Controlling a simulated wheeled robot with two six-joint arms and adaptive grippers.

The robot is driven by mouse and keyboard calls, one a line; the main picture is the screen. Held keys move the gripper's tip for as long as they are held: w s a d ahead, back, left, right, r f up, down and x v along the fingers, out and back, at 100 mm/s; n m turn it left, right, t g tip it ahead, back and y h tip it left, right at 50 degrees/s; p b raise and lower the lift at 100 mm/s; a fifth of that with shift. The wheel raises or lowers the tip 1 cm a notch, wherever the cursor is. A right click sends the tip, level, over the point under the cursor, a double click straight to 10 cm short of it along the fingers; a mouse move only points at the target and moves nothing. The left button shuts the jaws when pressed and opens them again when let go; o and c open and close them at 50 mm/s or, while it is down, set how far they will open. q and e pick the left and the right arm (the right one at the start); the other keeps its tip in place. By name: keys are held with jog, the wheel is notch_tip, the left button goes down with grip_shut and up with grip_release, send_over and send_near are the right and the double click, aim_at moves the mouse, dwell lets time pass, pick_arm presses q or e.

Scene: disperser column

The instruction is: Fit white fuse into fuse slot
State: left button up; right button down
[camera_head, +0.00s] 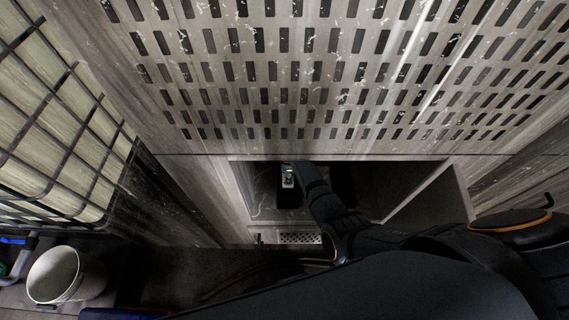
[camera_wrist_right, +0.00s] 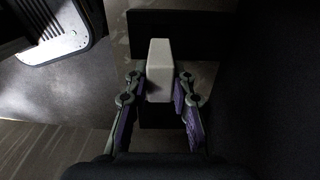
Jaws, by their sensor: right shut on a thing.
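The white fuse (camera_wrist_right: 159,66) is a pale block held between the two fingers of my right gripper (camera_wrist_right: 158,92) in the right wrist view. The gripper is shut on it, and the fuse's far end points away from the wrist. In the head view my right arm reaches into the open cabinet compartment, and the gripper (camera_head: 289,172) is small and dark there. I cannot make out the fuse slot for certain in either view. My left gripper is not in view.
A slotted metal panel (camera_head: 300,75) rises above the compartment. An open door (camera_head: 430,195) stands at its right. A white bucket (camera_head: 66,274) and a caged tank (camera_head: 45,125) are on the left. In the wrist view a dark bar (camera_wrist_right: 200,22) lies beyond the fuse.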

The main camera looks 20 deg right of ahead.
jog(key=shift+w, duration=0.1)
jog(key=shift+r+p, duration=0.15)
jog(key=shift+p, duration=0.2)
notch_tip(320, 180, down, 6)
jog(key=b, duration=0.4)
jog(key=shift+b, duration=0.3)
pick_arm(q)
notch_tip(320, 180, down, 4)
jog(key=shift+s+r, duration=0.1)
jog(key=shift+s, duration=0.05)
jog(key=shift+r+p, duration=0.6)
jog(key=shift+p, duration=0.05)
dwell(0.8)
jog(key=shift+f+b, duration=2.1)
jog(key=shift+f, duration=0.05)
pick_arm(e)
jog(key=shift+f, duration=2.55)
jog(key=c, duration=1.1)
grip_release()
jog(key=shift+o, duration=0.2)
